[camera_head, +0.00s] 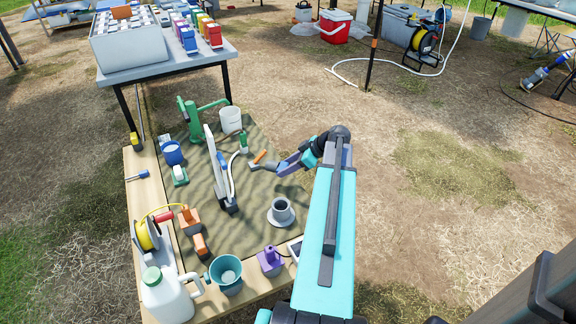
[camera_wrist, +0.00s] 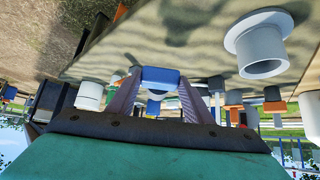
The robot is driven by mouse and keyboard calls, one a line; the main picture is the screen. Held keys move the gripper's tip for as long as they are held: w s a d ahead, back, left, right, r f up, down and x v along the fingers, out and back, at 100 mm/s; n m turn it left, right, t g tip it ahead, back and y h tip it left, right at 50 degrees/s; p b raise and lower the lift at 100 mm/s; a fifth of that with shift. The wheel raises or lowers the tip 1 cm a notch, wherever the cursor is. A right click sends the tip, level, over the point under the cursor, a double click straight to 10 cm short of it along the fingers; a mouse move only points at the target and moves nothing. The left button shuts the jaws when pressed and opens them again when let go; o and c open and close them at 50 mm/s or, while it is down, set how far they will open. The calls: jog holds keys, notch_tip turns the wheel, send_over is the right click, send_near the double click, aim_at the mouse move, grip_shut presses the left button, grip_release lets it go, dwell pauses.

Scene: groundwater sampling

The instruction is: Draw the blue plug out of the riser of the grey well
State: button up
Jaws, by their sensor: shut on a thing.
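The grey well stands on the mat in the head view, a short round riser (camera_head: 282,211) on a pale flange, with its top open. In the wrist view the riser (camera_wrist: 263,62) and its flange show at the upper right, apart from my fingers. My gripper (camera_head: 254,164) is above the mat, up and left of the riser in the head view. In the wrist view my gripper (camera_wrist: 158,84) is shut on the blue plug (camera_wrist: 161,76), which sits between the fingertips, clear of the riser. I cannot make out the plug in the head view.
A white upright stand (camera_head: 218,170) with a hose is left of my gripper. A green hand pump (camera_head: 193,118) and white bucket (camera_head: 231,120) stand behind. A purple block (camera_head: 270,261), teal bucket (camera_head: 226,275) and white jug (camera_head: 168,297) line the near edge. Open ground lies right.

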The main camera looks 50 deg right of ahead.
jog(key=shift+f+b, duration=1.3)
jog(key=shift+f, duration=1.9)
jog(key=shift+f, duration=0.1)
jog(key=o, duration=1)
jog(key=p+v, duration=0.2)
jog(key=v, duration=1.1)
jog(key=shift+s+d+r+p, duration=0.1)
jog(key=shift+s+r+p, duration=0.15)
jog(key=shift+r+p, duration=0.1)
